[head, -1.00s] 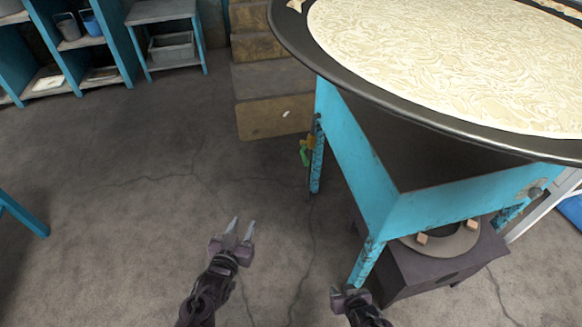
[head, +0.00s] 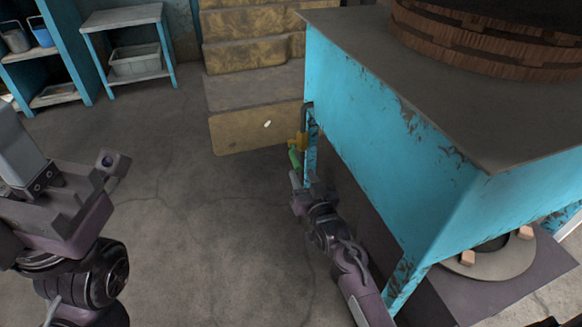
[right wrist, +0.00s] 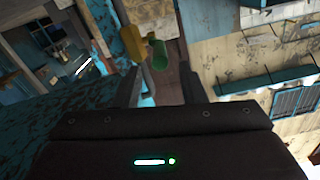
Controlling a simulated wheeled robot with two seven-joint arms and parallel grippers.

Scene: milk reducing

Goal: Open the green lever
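My right gripper (head: 302,183) is just below the lever in the head view. In the right wrist view, its two fingers (right wrist: 160,88) are spread apart, with the green lever (right wrist: 158,54) just ahead between their tips and the yellow valve (right wrist: 135,48) to its left. Contact with the lever cannot be made out. My left gripper (head: 70,175) is large at the left edge, with its finger mounts apart and nothing visible in it.
Stone steps (head: 255,90) rise behind the lever. A small shelf (head: 125,20) stands at the back left. Floor left of the stand is clear.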

